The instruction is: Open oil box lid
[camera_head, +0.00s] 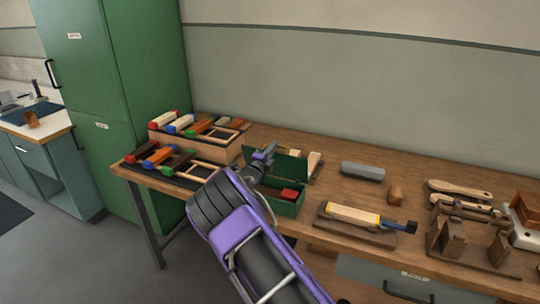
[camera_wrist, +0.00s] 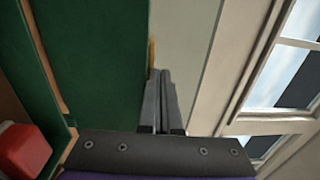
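The green oil box (camera_head: 287,207) stands on the workbench near its middle, with a red block (camera_head: 290,194) inside. Its green lid (camera_head: 291,166) is raised and stands up at the back of the box. In the wrist view the lid (camera_wrist: 95,65) fills the left side, and the red block (camera_wrist: 22,150) shows at lower left. My gripper (camera_head: 270,149) is at the left end of the raised lid. In the wrist view its fingers (camera_wrist: 163,75) are together beside the lid's edge, with nothing visible between them. Whether they touch the lid is unclear.
A tiered wooden rack (camera_head: 190,140) with coloured blocks stands to the left. Right of the box are a board with a yellow-and-white brush (camera_head: 352,214), a grey block (camera_head: 362,170) and a wooden fixture (camera_head: 470,235). A green cabinet (camera_head: 125,95) stands at the left; the wall is behind the bench.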

